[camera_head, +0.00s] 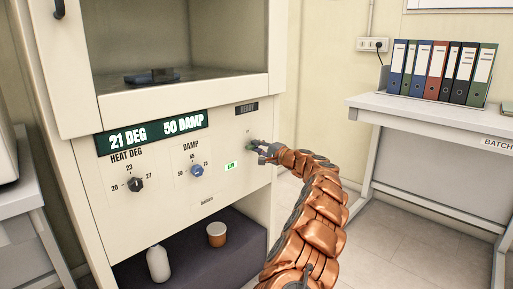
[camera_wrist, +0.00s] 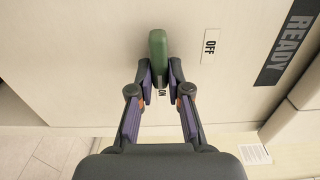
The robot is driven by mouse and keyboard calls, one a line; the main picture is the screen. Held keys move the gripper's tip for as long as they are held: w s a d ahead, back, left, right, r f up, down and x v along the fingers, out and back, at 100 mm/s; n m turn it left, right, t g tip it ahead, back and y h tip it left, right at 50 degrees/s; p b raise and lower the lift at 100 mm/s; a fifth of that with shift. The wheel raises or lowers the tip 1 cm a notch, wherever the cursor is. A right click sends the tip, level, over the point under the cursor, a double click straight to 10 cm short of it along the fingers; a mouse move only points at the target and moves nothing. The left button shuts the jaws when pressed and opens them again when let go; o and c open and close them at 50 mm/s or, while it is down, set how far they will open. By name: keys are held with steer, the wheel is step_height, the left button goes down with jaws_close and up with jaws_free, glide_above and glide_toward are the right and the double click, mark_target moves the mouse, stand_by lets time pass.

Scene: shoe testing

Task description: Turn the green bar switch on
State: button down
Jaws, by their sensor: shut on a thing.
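The green bar switch (camera_wrist: 157,45) is on the cream cabinet panel. In the wrist view the bar runs up and down the picture, with its lower end between my fingertips. My gripper (camera_wrist: 160,72) is shut on it, one finger on each side. The ON label (camera_wrist: 162,92) shows between the fingers, partly hidden, roughly in line with the bar. The OFF label (camera_wrist: 209,46) is to the right of the bar. In the head view my gripper (camera_head: 262,150) is at the right part of the panel and hides most of the switch.
A READY label (camera_head: 246,108) is above the switch. A green-lit RUN label (camera_head: 230,167), the DAMP knob (camera_head: 197,170) and the HEAT knob (camera_head: 136,184) are to the left. A display (camera_head: 152,132) reads 21 DEG and 50 DAMP. A table (camera_head: 430,110) with binders stands right.

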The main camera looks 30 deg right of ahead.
steer(key=c, duration=1.1)
jaws_free()
steer(key=shift+v, duration=6)
